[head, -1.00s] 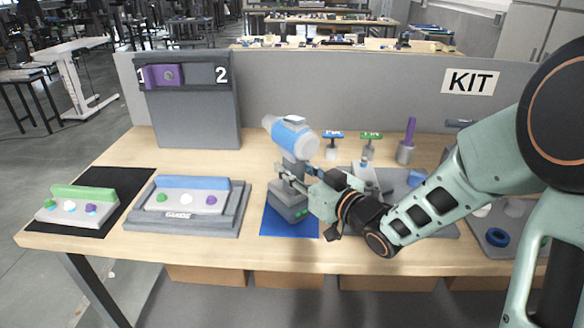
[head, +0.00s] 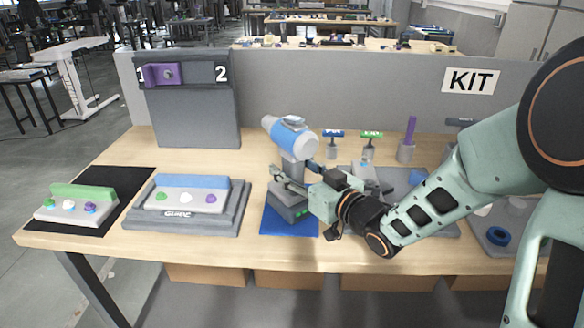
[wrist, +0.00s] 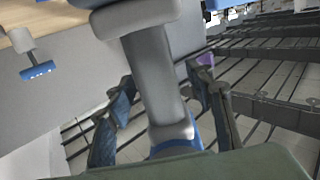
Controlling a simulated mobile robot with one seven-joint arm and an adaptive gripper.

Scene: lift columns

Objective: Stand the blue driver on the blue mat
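The blue driver (head: 291,138) is a blue and grey drill-shaped tool with a grey handle and a wide grey base (head: 288,207). It stands upright, with its base on the blue mat (head: 284,229) at the front middle of the table. My gripper (head: 295,176) is at the driver's handle, reaching in from the right. In the wrist view its fingers (wrist: 163,100) are spread on either side of the grey handle (wrist: 155,80), with gaps showing. The base hides part of the mat.
A guide tray (head: 180,224) with a blue-topped block is left of the mat. A black mat (head: 112,180) with a green-topped block is farther left. Small T-handled tools (head: 333,134) stand behind the driver. A grey kit tray (head: 440,230) lies to the right.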

